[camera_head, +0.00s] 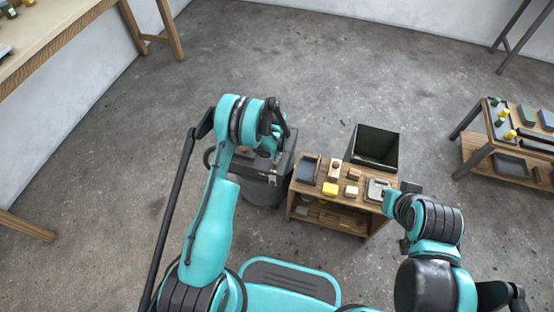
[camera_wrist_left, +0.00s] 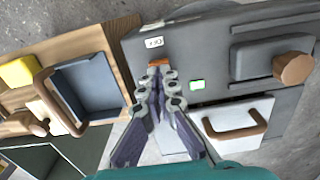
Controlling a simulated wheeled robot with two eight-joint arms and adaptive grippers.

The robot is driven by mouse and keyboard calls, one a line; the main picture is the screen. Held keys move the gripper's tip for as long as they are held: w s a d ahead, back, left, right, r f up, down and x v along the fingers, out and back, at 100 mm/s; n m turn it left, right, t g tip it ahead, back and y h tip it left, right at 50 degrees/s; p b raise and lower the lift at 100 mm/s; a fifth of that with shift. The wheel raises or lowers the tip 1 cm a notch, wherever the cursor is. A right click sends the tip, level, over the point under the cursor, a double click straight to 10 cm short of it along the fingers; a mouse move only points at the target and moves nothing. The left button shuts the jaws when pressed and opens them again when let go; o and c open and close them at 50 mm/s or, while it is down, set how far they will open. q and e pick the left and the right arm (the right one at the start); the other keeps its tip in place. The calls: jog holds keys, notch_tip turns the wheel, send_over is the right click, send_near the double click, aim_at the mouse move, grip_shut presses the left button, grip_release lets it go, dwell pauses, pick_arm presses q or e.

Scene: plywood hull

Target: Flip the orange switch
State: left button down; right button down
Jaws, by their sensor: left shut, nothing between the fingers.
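The small orange switch (camera_wrist_left: 158,63) is on the dark grey machine (camera_wrist_left: 215,30), just below a white label (camera_wrist_left: 154,43), in the left wrist view. My left gripper (camera_wrist_left: 170,75) is shut and empty, with its fingertips right at the switch and partly covering it. I cannot tell whether they touch it. In the head view my left gripper (camera_head: 274,152) is over the machine (camera_head: 283,170), and the switch cannot be made out. My right gripper (camera_head: 391,199) is by the right end of the low wooden table; its fingers are too unclear to read.
A dark open bin (camera_head: 376,147) stands behind.

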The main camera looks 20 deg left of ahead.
pick_arm(q)
jog(key=shift+f, duration=0.75)
jog(key=shift+r+p, duration=1.5)
jog(key=shift+r, duration=2.05)
jog(key=s+r+t, duration=0.2)
jog(key=s+r, duration=0.1)
jog(key=r, duration=1)
jog(key=s+r+t, duration=0.1)
jog(key=s+r, duration=0.2)
jog(key=r, duration=1)
jog(key=s+r+t, duration=0.2)
jog(key=s+r, duration=0.2)
jog(key=s, duration=0.6)
jog(key=s+r+t, duration=0.2)
jog(key=s+r, duration=0.2)
jog(key=s, duration=0.6)
jog(key=shift+r, duration=0.4)
